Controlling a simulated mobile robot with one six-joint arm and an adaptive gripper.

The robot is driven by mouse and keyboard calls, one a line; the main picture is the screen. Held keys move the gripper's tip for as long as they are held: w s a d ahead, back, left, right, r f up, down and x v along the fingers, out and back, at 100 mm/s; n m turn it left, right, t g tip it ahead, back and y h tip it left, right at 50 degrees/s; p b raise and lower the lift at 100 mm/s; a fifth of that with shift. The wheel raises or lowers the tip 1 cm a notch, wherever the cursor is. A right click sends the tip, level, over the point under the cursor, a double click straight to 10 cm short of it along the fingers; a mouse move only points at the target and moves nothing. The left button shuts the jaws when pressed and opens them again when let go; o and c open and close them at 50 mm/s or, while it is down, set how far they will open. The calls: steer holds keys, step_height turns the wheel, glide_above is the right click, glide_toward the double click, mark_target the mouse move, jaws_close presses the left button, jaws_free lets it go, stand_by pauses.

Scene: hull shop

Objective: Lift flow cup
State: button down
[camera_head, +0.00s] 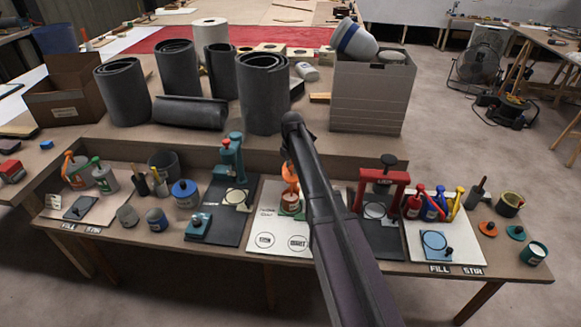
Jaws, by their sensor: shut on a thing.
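The flow cup (290,173) looks orange and stands upright over a small reddish-brown pot (291,203) on a white board with printed circles (266,228). I cannot tell whether the cup touches the pot. My gripper (291,157) is at the upper part of the orange cup, shut on it. My dark arm comes in from the bottom and hides most of the gripper and the right side of the board.
A green press (231,158) stands left and a red press (382,182) right of the board. Red, blue and yellow pourers (433,206) stand farther right. Grey rolls (262,92) and a grey bin (371,95) stand behind on the raised shelf.

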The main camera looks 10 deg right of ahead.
step_height(320, 180, up, 11)
steer(key=p, duration=1)
steer(key=shift+w+f, duration=0.15)
steer(key=shift+w, duration=0.1)
steer(key=shift+c, duration=1.7)
jaws_free()
steer(key=shift+a, duration=0.1)
steer(key=shift+s, duration=0.1)
steer(key=shift+s, duration=0.1)
